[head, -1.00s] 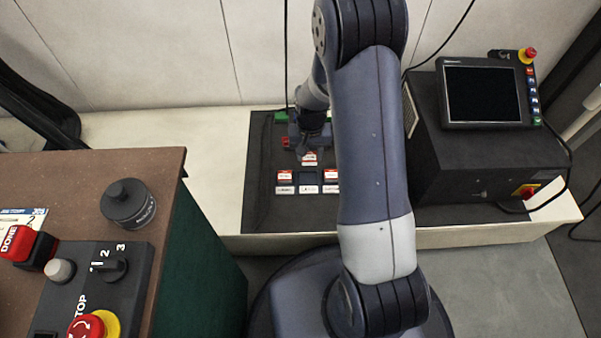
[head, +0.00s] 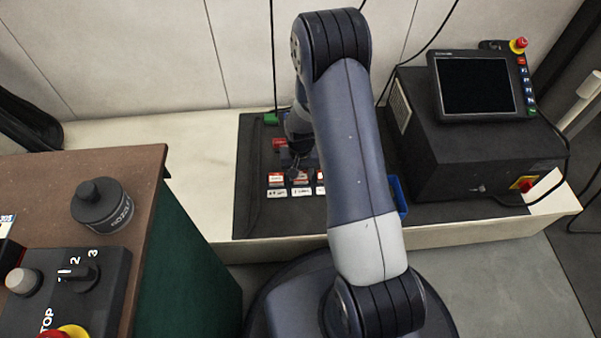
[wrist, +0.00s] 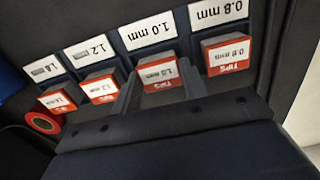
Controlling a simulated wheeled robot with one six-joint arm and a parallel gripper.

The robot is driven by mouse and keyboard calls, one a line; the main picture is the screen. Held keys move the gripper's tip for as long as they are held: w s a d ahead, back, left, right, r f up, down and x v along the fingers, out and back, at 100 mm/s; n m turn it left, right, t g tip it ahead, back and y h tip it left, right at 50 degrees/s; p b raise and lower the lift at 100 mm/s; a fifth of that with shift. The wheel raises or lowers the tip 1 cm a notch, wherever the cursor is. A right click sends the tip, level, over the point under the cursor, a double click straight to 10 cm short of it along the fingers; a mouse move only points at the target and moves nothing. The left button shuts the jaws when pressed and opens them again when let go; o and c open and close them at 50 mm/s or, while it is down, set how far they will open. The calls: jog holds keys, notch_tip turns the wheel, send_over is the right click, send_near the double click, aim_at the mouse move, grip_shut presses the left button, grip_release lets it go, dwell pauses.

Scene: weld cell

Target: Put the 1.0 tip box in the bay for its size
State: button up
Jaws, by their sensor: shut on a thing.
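The 1.0 tip box (wrist: 158,76), white and red, is between the two fingers of my gripper (wrist: 158,90) in the wrist view. It lies in line with the other boxes, directly at the 1.0 mm label (wrist: 151,31), in that label's bay. I cannot tell whether it rests fully on the bay floor. In the head view my gripper (head: 299,168) is low over the second bay from the left, and it partly hides the box there.
Neighbouring bays hold the 0.8 box (wrist: 228,54), the 1.2 box (wrist: 99,88) and the 1.6 box (wrist: 57,101). A red ring (wrist: 42,122) lies near the 1.6 box. A blue bin (head: 398,196) and the black machine (head: 470,150) stand to the right.

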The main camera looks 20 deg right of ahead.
aim_at(301, 175)
jog(key=shift+f, duration=0.25)
jog(key=o, duration=1)
jog(key=shift+r, duration=0.1)
notch_tip(301, 175, up, 12)
jog(key=p, duration=0.5)
jog(key=shift+r, duration=0.2)
notch_tip(301, 175, down, 12)
jog(key=b, duration=0.5)
jog(key=shift+f, duration=0.15)
jog(key=shift+r+p, duration=0.9)
jog(key=shift+r, duration=1.05)
